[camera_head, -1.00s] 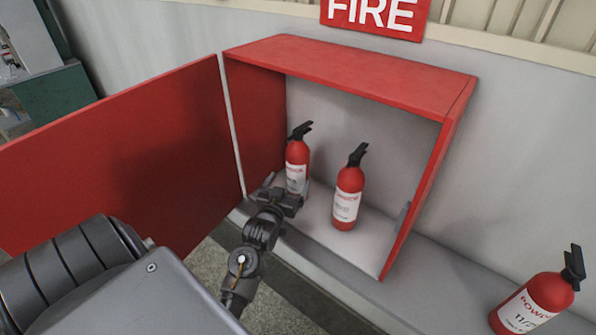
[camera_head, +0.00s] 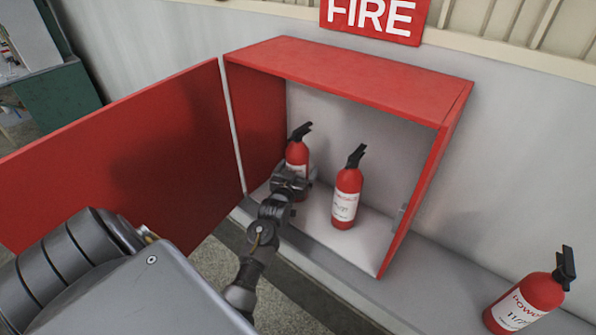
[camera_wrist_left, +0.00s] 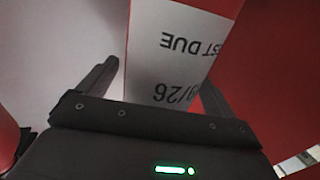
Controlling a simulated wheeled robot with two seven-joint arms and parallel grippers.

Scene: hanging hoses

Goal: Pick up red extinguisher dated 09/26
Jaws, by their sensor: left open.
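A red extinguisher (camera_head: 297,153) with a black handle stands upright in the open cabinet, on the left side. In the left wrist view the white label of this extinguisher (camera_wrist_left: 172,45) appears upside down, with "DUE" and a date ending in "9/26" partly cut off. My left gripper (camera_head: 294,178) is open in front of it and hides its lower part. In the left wrist view the fingers of my left gripper (camera_wrist_left: 158,76) are spread, one on each side of the label. I cannot tell whether they touch the extinguisher. My right gripper is not in view.
A second extinguisher (camera_head: 347,190) stands close to the right in the cabinet (camera_head: 350,75). A third extinguisher (camera_head: 530,300), label "11/2…", stands outside on the grey ledge (camera_head: 440,270). The cabinet's open red door (camera_head: 120,150) extends left beside my arm.

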